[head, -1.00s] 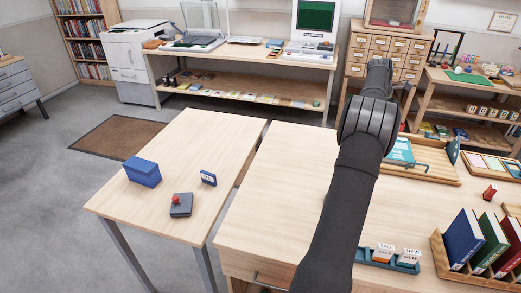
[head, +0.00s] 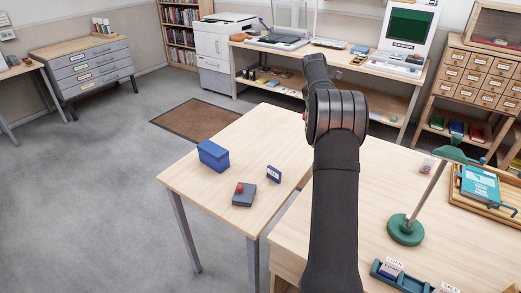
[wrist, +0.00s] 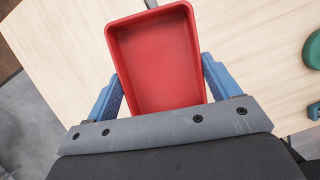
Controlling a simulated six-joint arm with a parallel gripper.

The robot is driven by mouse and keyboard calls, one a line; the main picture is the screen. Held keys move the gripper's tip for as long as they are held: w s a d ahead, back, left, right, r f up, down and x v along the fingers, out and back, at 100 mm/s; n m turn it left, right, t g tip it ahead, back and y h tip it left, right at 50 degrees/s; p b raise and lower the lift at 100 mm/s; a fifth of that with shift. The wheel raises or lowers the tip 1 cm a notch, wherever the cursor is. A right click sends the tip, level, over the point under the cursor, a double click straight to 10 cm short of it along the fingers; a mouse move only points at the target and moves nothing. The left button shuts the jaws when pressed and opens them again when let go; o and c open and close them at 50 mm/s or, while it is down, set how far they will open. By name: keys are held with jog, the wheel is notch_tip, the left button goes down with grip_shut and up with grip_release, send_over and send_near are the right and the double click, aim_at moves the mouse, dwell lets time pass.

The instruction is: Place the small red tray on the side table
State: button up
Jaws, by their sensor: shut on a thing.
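The small red tray (wrist: 160,60) is in the wrist view, empty and with its open side facing the camera. My gripper (wrist: 162,78) is shut on it, with a blue finger against each side. The tray is above a light wood tabletop. In the head view my arm hides the gripper and the tray. The side table (head: 222,198) is the light wood table left of the larger desk (head: 375,208), with a gap between them.
A green lamp base (head: 405,231) stands on the desk, right of my arm.

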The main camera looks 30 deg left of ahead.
jog(key=s+a+n, duration=0.2)
jog(key=s+a, duration=0.5)
jog(key=a, duration=0.5)
send_over(259, 155)
jog(key=s, duration=0.1)
jog(key=shift+y, duration=0.4)
notch_tip(259, 155, down, 18)
jog(key=shift+s+a+r, duration=0.1)
jog(key=shift+s, duration=0.05)
jog(key=shift+a+f, duration=0.1)
jog(key=shift+f, duration=1.95)
jog(key=shift+f, duration=0.2)
jog(key=o, duration=1.1)
jog(key=shift+c, duration=0.2)
jog(key=v, duration=1.2)
